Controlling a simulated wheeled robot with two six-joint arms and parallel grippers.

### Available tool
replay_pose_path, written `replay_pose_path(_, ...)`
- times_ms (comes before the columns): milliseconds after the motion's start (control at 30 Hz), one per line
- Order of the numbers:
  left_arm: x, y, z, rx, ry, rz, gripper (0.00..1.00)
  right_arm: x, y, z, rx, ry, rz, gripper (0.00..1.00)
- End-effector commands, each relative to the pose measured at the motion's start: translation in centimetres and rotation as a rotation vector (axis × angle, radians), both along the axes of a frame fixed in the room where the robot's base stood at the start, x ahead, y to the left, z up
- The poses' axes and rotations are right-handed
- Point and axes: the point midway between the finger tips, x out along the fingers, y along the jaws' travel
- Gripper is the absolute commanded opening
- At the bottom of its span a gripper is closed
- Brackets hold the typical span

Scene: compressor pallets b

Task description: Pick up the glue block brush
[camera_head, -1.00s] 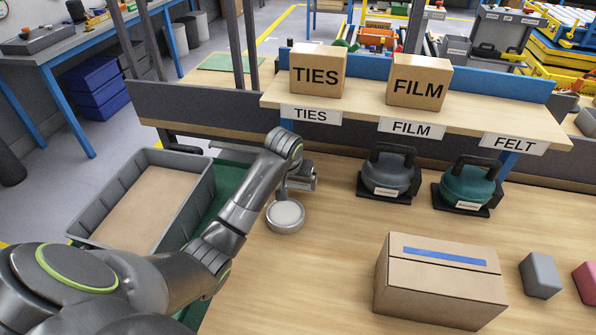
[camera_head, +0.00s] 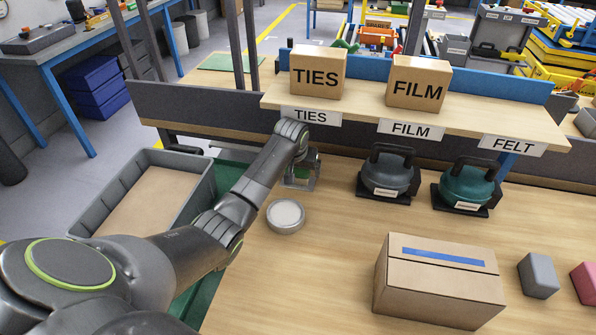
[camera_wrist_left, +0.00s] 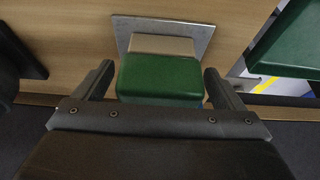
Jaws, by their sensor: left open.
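A block with a green top and a beige lower part, which looks like the glue block brush (camera_wrist_left: 160,77), sits on a thin metal plate (camera_wrist_left: 190,30) in the left wrist view. My left gripper (camera_wrist_left: 158,84) is open, with one finger on each side of the green part and small gaps showing. In the head view my left gripper (camera_head: 303,168) is at the bench's back left, below the TIES label. It mostly hides the block there; an edge of the metal plate shows beneath. My right gripper is not in view.
A round pale-topped tin (camera_head: 285,214) stands just in front of the gripper. Two handled tools, grey (camera_head: 388,176) and teal (camera_head: 466,187), stand to the right. A cardboard box (camera_head: 440,285) is at front. The shelf (camera_head: 365,108) overhangs behind; a grey bin (camera_head: 205,195) is left.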

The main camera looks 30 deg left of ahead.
Motion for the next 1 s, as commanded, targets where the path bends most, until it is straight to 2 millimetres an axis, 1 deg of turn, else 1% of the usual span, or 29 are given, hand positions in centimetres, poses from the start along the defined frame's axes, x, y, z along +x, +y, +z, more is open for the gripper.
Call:
replay_pose_path(167, 0.00, -0.02, -0.02, 0.000, -0.001, 0.000, 0.91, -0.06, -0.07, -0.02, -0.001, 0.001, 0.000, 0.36)
replay_pose_path(267, 0.00, -0.02, -0.02, 0.000, -0.001, 0.000, 0.79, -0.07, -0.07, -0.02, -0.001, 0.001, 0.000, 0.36)
replay_pose_path(500, -0.01, -0.02, -0.02, 0.000, 0.000, 0.000, 0.48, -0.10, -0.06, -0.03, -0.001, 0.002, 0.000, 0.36)
replay_pose_path(567, 0.01, -0.03, 0.01, 0.001, -0.001, -0.001, 0.42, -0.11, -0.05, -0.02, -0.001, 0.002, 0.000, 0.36)
replay_pose_path(833, 0.02, -0.02, 0.06, 0.001, -0.002, -0.001, 0.42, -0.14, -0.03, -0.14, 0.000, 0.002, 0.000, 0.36)
replay_pose_path(1000, 0.10, 0.02, 0.46, 0.001, -0.004, 0.000, 0.42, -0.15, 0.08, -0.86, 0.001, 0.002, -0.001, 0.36)
